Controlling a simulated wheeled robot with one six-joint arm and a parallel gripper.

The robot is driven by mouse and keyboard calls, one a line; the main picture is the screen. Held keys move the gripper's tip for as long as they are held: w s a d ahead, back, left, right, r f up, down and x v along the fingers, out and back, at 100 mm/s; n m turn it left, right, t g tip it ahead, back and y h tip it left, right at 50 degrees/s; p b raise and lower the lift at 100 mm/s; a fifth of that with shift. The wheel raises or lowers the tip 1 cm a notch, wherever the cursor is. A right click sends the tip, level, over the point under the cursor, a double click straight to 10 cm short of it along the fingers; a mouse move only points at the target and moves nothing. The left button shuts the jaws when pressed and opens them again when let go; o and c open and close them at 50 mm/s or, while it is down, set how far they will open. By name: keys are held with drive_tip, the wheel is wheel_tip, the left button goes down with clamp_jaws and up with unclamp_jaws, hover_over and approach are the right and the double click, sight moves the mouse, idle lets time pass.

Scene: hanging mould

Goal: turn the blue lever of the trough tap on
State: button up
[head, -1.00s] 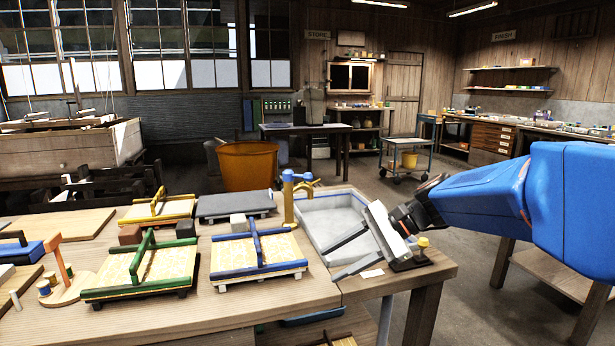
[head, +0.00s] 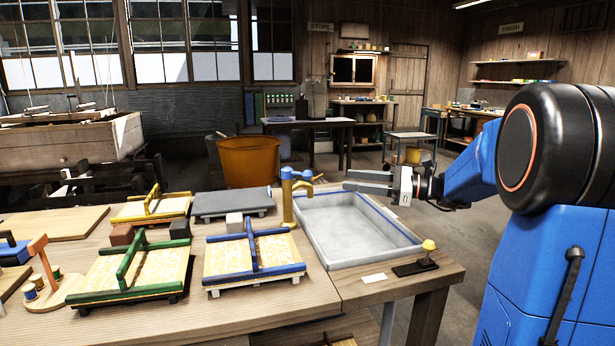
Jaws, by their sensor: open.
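The exact turn of the lever is too small to tell. My gripper (head: 367,182) is open and empty, above the back right part of the trough. Its fingers point left toward the tap, with a clear gap between them and the lever.
Moulds with blue (head: 255,258), green (head: 133,270) and yellow (head: 152,208) frames lie left of the trough. An orange bin (head: 250,162) stands behind the table.

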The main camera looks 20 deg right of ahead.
sight(307, 173)
drive_tip(key=x, duration=1.4)
drive_tip(key=shift+a, duration=0.15)
clamp_jaws()
